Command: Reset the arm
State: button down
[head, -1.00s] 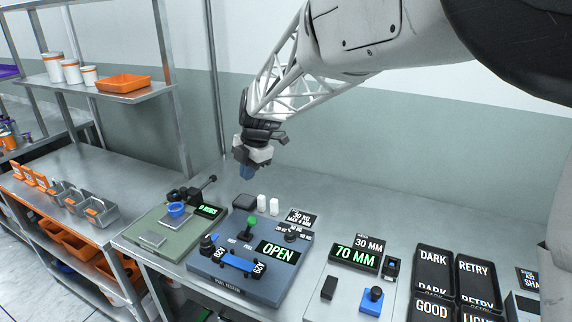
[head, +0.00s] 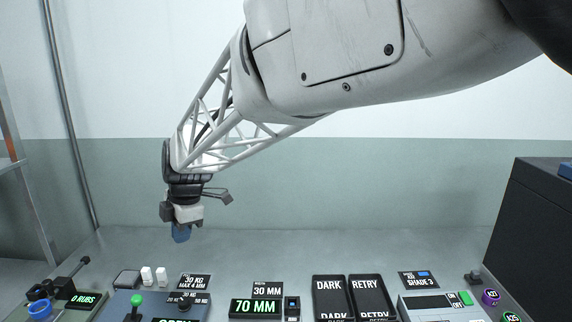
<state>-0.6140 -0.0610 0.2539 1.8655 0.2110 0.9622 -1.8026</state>
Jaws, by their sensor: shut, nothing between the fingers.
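My arm reaches in from the upper right, and my gripper (head: 181,234) hangs at its end, pointing down. Its blue fingertips are shut with nothing between them. It is above the back of the grey bench (head: 240,240), apart from everything on it. The small white blocks (head: 154,276) and a dark block (head: 127,279) stand on the bench below and to its left.
A display reading 70 MM (head: 255,308), a 30 KG sign (head: 195,281), and DARK and RETRY trays (head: 350,285) line the front. A rub tester (head: 60,300) stands at left, a dark cabinet (head: 535,225) at right. The back of the bench is mostly clear.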

jog(key=s+d+r+m+t, duration=0.1)
jog(key=s+d+m, duration=0.25)
jog(key=d, duration=0.45)
jog(key=s+d+r+m, duration=0.1)
jog(key=s+d+m, duration=0.1)
jog(key=d+m, duration=0.5)
jog(key=s+d+r+m+t, duration=0.1)
jog(key=s+d+m, duration=0.1)
jog(key=d, duration=0.8)
jog(key=s+d+f+m+h, duration=0.1)
jog(key=s+d+f+m, duration=0.1)
jog(key=s+d+m, duration=0.5)
jog(key=s+d+f+m+h, duration=0.1)
jog(key=s+d+f+m, duration=0.2)
jog(key=s+d+m, duration=0.4)
jog(key=s+d, duration=0.3)
jog(key=shift+s+d+t+h, duration=0.3)
jog(key=shift+w, duration=0.15)
